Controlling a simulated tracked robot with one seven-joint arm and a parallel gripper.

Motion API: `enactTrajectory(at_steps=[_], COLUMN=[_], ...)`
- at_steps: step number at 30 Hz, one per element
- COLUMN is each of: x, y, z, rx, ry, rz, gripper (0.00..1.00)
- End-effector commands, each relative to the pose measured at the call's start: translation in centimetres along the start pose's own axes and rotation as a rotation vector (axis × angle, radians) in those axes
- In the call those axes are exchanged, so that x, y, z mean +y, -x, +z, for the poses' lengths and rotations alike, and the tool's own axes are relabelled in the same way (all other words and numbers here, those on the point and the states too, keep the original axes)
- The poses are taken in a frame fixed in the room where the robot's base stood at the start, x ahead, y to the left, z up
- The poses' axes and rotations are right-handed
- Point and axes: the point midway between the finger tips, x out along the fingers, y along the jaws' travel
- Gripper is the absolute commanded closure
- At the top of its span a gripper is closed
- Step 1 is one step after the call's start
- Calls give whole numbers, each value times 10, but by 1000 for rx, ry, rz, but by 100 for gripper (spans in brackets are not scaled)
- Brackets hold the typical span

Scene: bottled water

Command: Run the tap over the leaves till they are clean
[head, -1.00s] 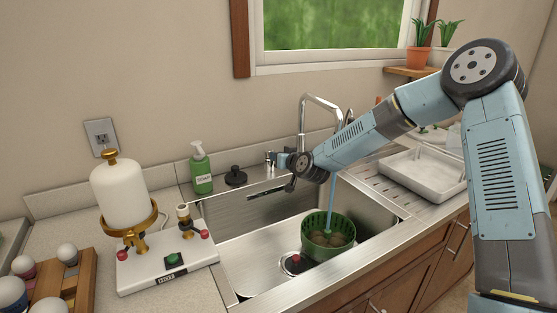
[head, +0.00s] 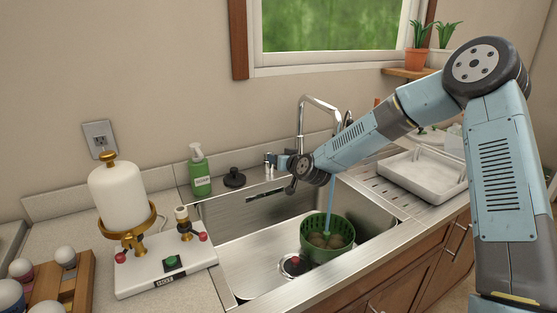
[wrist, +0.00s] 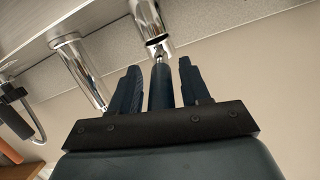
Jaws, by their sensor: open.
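The chrome tap (head: 322,100) arches over the sink, and a blue stream of water (head: 331,195) falls from it into a green basket (head: 305,246). Brownish-green rounded lumps (head: 328,240) sit in the basket; I cannot make out separate leaves or how clean they are. My gripper (head: 282,161) is at the chrome fitting beside the tap's base. In the wrist view my gripper (wrist: 158,66) is open, its fingers on either side of a dark rod (wrist: 160,88) that meets a chrome cylinder (wrist: 147,18). Whether either finger touches the rod is unclear.
The basket stands in the steel sink (head: 255,235), right of a dark drain (head: 294,265). A soap bottle (head: 199,172) and black stopper (head: 234,178) stand behind it. A white device (head: 165,268) is at left, a white tray (head: 425,178) at right.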

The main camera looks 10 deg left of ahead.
Motion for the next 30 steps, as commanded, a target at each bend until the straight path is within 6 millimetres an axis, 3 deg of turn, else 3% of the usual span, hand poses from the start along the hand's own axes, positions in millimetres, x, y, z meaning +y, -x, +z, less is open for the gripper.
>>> enactTrajectory(at_steps=[18,24,30], x=[2,2,2], y=[105,122,127], z=[1,1,2], rx=[-1,-1,-2], ry=[1,0,-1], rz=[3,1,1], gripper=[54,54,54])
